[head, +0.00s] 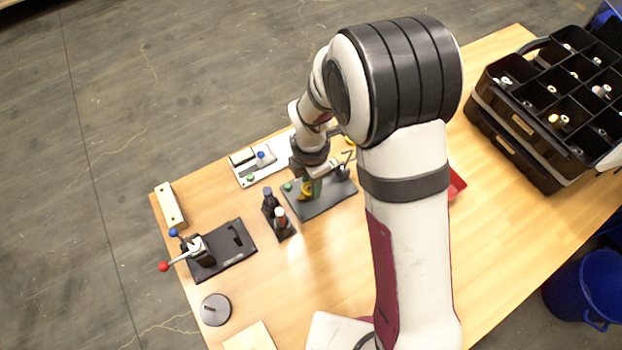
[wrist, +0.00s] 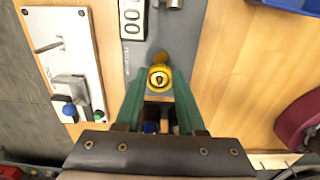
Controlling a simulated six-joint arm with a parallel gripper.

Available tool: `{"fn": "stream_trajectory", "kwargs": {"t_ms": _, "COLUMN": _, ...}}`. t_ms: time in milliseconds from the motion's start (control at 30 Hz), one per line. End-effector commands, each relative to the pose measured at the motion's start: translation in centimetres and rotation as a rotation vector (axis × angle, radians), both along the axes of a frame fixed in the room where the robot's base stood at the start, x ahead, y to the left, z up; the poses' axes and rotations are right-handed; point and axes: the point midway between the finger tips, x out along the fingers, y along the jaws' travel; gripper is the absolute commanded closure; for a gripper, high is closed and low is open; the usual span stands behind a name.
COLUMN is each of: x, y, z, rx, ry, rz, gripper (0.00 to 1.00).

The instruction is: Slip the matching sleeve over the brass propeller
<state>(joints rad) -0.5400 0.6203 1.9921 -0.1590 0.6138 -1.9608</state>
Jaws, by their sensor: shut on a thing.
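My gripper (wrist: 160,85) is shut on a yellow ring-shaped piece with a dark middle, which looks like a sleeve (wrist: 159,79). Brass-coloured metal, likely the propeller (wrist: 161,58), shows just past the sleeve, over the grey panel. I cannot tell whether the sleeve is around it or only close to it. In the head view my gripper (head: 314,187) is low over the dark grey panel (head: 327,203), with yellow (head: 304,189) beside its green fingers. The arm hides part of this spot.
Left of the panel, a small stand holds a dark piece (head: 269,199) and a white-topped piece (head: 281,216). A white plate with knobs (head: 248,174) and a lever fixture (head: 203,250) stand nearby. A black compartment case (head: 520,155) is at right. The front table is partly clear.

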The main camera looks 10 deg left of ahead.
Motion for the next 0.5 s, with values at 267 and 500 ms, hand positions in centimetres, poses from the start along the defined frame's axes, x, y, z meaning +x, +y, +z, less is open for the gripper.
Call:
{"fn": "stream_trajectory", "kwargs": {"t_ms": 267, "x": -0.01, "y": 0.00, "z": -0.26, "rx": 0.000, "ry": 0.000, "rz": 0.000, "gripper": 0.34}}
{"fn": "stream_trajectory", "kwargs": {"t_ms": 500, "x": 0.00, "y": 0.00, "z": -0.25, "rx": 0.000, "ry": 0.000, "rz": 0.000, "gripper": 0.26}}
